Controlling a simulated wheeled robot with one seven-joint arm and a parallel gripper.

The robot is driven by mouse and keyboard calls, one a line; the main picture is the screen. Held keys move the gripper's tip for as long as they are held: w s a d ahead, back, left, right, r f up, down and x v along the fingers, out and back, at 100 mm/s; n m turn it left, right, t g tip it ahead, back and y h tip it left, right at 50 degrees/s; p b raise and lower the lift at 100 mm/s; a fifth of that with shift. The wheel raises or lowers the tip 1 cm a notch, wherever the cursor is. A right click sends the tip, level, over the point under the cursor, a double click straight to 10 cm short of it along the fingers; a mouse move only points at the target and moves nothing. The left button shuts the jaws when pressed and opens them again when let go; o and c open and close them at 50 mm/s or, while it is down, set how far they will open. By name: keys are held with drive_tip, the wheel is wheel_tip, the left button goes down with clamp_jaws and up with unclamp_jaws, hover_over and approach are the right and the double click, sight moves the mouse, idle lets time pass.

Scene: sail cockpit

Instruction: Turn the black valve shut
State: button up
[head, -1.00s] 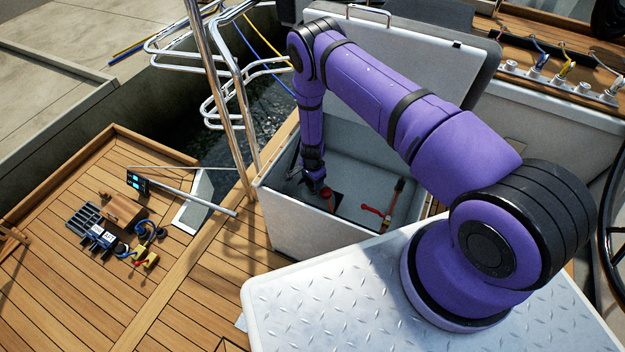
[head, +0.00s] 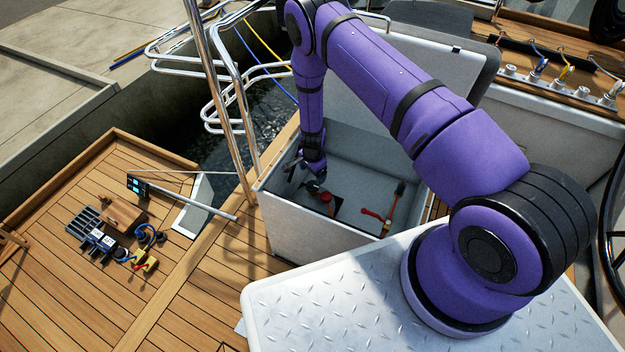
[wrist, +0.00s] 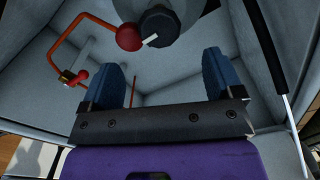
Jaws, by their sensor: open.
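The black valve (wrist: 160,27) is a round black knob with a white pointer line, at the top middle of the wrist view. It sits on a grey rounded body, and a red ball (wrist: 129,37) shows just left of it. My gripper (wrist: 158,66) is open, its two blue fingers apart with nothing between them. In the wrist picture the knob lies above the gap, apart from both fingers. In the head view my gripper (head: 304,175) is inside the open locker near its left side. The knob cannot be made out clearly there.
The locker (head: 300,220) has pale walls and a raised lid (head: 440,72). Red-handled fittings (head: 376,214) lie right of my gripper inside it. An orange pipe (wrist: 55,48) runs along the wall at left in the wrist view. Steel rails (head: 222,90) stand left of the locker.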

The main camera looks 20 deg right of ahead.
drive_tip(key=shift+r, duration=1.8)
wheel_tip(320, 180, up, 34)
drive_tip(key=w+n+t+y, duration=0.2)
drive_tip(key=w+n, duration=0.1)
drive_tip(key=n, duration=0.1)
drive_tip(key=s+r+n, duration=0.2)
drive_tip(key=s+r, duration=0.3)
drive_tip(key=r, duration=0.7)
drive_tip(key=s+d+r+n+t, duration=0.1)
drive_tip(key=s+d+r+n, duration=0.1)
drive_tip(key=s+r, duration=0.6)
drive_tip(key=s+d+r+n+t, duration=0.1)
drive_tip(key=s+d+r+n, duration=0.1)
drive_tip(key=s+r, duration=0.6)
drive_tip(key=s+d+r+n+h, duration=0.1)
drive_tip(key=s, duration=0.7)
drive_tip(key=s+d+r+n+t+h, duration=0.1)
drive_tip(key=s+d+r+n, duration=0.1)
drive_tip(key=s, duration=0.7)
drive_tip(key=shift+r+n, duration=0.25)
drive_tip(key=shift+n, duration=0.05)
